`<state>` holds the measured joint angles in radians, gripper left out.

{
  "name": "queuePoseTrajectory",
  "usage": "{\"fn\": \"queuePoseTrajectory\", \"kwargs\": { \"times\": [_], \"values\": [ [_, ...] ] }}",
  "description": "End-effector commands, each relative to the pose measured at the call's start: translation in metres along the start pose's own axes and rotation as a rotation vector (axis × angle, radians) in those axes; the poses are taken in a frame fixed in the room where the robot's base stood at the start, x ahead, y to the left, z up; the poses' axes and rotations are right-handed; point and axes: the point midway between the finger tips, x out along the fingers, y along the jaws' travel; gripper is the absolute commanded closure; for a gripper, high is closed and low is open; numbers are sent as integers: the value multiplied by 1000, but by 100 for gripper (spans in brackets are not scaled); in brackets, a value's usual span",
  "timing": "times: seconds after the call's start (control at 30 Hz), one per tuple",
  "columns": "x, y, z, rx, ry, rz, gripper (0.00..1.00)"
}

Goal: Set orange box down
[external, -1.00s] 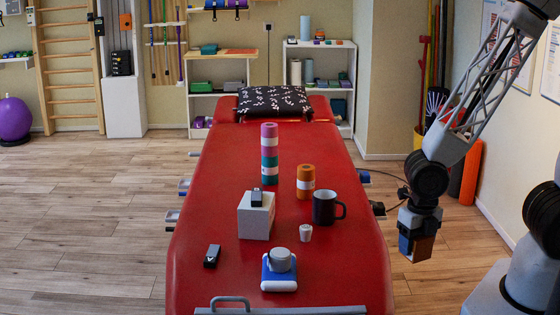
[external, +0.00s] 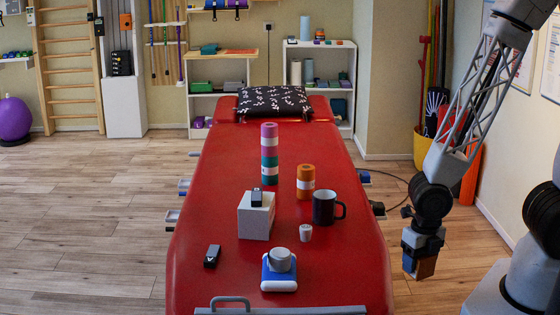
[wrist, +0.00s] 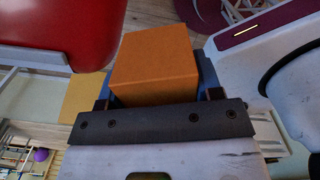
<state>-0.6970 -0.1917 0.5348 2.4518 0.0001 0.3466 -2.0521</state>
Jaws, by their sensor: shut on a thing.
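An orange box (wrist: 155,62) is between the fingers of my gripper (wrist: 160,100) in the wrist view. In the external view my gripper (external: 418,266) hangs at the right, off the right side of the red treatment table (external: 340,260). The box (external: 427,268) shows there as a small brown-orange face, partly hidden by the gripper. My gripper is shut on the box and holds it in the air, above the wooden floor and apart from the table.
On the table stand a black mug (external: 324,208), a small white cup (external: 305,233), an orange roll (external: 305,182), a stacked column (external: 269,153), a white block (external: 256,216), a blue-and-white device (external: 279,271) and a black item (external: 212,256). The table's front right is bare.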

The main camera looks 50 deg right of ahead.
Motion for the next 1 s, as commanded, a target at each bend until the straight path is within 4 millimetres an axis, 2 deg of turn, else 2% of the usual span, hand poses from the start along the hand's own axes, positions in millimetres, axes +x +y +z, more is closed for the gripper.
{"fn": "queuePoseTrajectory", "kwargs": {
  "times": [0.47,0.67,1.0],
  "values": [
    [1,7,4,0,0,0,66],
    [3,25,14,0,1,-1,66],
    [7,68,38,1,0,0,66]
  ]
}}
